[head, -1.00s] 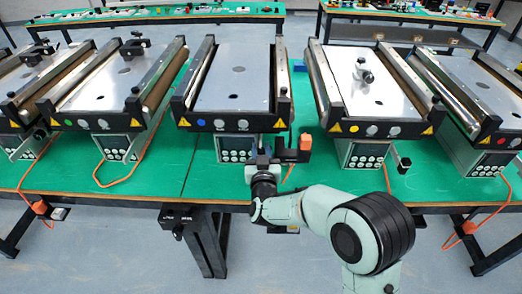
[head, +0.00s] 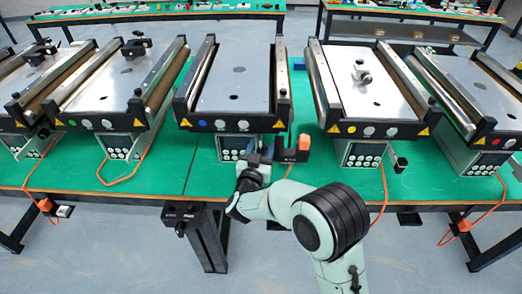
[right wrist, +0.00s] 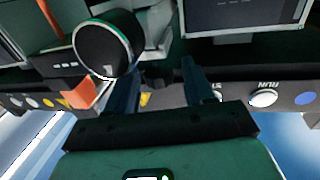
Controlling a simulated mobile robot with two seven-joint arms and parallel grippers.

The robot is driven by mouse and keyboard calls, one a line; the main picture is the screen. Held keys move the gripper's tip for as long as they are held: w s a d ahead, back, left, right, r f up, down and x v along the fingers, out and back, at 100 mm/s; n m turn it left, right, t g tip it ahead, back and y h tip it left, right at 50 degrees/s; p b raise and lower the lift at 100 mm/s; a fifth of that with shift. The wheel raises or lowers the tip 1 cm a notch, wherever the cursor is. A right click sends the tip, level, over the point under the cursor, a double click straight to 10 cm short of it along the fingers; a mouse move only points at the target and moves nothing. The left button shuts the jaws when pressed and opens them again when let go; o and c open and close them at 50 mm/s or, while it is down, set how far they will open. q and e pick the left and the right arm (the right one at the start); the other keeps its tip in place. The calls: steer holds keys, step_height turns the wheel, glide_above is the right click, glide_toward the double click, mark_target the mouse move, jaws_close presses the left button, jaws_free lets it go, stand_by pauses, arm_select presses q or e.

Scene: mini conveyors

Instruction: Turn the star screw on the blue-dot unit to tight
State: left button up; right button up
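The blue-dot unit (head: 232,85) is the middle conveyor in the head view, with its blue dot (head: 202,123) at the front left. It also shows upside down in the right wrist view, with the blue dot (right wrist: 303,98) at right. My right gripper (head: 256,160) is at the unit's front, below its edge and beside the control box (head: 233,149). In the wrist view the right gripper (right wrist: 160,85) has its fingers apart, with nothing visible between them. I cannot make out the star screw. My left gripper is not in view.
A black fitting (head: 290,155) with an orange block (head: 304,142) stands just right of the gripper. A large black round part (right wrist: 105,45) shows close up in the wrist view; I cannot tell what it is. Neighbouring units flank both sides. Orange cables (head: 384,190) hang nearby.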

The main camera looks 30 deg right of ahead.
steer(key=shift+a+f, duration=0.1)
steer(key=shift+f, duration=0.05)
steer(key=shift+s+a, duration=0.4)
steer(key=v, duration=1.2)
steer(key=shift+s+a, duration=0.1)
